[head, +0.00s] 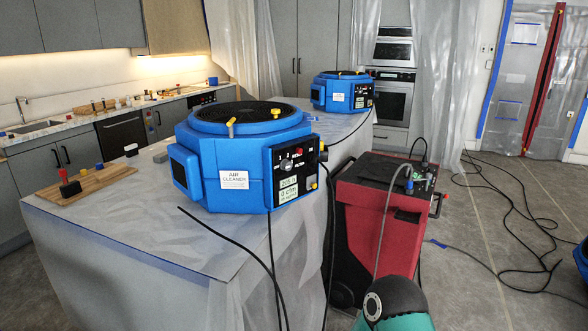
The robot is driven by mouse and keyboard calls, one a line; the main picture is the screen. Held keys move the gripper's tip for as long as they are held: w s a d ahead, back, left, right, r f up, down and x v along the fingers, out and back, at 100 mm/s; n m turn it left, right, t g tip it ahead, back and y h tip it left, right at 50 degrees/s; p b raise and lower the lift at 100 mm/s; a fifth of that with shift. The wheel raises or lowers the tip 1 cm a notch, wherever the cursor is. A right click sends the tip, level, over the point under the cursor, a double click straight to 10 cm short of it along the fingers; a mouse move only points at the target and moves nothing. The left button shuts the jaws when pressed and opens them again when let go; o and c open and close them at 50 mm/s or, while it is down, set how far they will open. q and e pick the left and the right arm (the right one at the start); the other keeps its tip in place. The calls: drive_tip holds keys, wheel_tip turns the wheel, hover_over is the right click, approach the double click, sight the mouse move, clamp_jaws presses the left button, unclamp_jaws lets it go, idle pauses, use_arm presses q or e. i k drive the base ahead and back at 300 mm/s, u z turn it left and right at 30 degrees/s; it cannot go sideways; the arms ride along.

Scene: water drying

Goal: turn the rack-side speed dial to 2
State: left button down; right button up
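Two blue air cleaners stand on the plastic-covered island. The near air cleaner (215,160) has a black control panel on its right face, with a pale round dial (286,164), a red switch and a display reading "0 cfm". The dial's setting is too small to read. The far air cleaner (333,88) has a similar small panel (362,93), whose dial I cannot make out. I see no rack, so I cannot tell which dial is rack-side. A teal and black link of my arm shows at bottom right of centre. Neither gripper is in view.
A red and black machine (372,215) with a hose stands right of the island (130,225). Black cables (505,215) cross the floor at right and hang over the island's front. A wooden board (85,185) lies at the island's left. Floor between the cables is clear.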

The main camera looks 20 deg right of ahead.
sight(285, 164)
drive_tip(key=z, duration=0.2)
drive_tip(key=i, duration=0.9)
drive_tip(key=u, duration=0.25)
